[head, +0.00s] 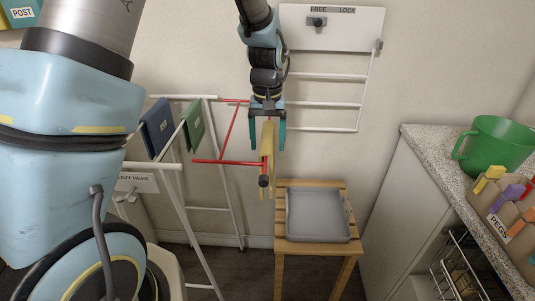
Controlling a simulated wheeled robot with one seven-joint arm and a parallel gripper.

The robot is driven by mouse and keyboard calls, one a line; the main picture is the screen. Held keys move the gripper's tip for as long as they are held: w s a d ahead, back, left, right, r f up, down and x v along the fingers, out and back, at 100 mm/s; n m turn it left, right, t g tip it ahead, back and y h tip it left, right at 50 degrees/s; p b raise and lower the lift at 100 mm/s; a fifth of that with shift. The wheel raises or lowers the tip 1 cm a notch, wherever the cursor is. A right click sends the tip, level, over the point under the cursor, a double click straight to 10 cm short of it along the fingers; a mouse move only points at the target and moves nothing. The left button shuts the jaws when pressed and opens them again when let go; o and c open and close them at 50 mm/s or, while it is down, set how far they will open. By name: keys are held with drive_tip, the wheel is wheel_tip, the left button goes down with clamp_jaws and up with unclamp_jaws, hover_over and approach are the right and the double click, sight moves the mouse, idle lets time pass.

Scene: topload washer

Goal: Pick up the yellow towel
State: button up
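The yellow towel (267,150) hangs over a red bar (222,162) of the drying rack and shows nearly edge-on, as a narrow strip. My gripper (268,144) points down above it in the head view. Its two teal fingers are spread, one left and one right of the towel's upper part. Gaps show between the towel and both fingers, so it is not clamped. The bar's dark end knob (263,181) covers part of the towel.
A blue towel (157,128) and a green towel (193,126) hang on the white rack to the left. A grey tray (318,228) sits on a wooden stool (312,256). At right, a counter (427,143) holds a green bucket (500,143) and a peg box (507,208).

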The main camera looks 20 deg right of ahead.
drive_tip(key=shift+f, duration=0.9)
clamp_jaws()
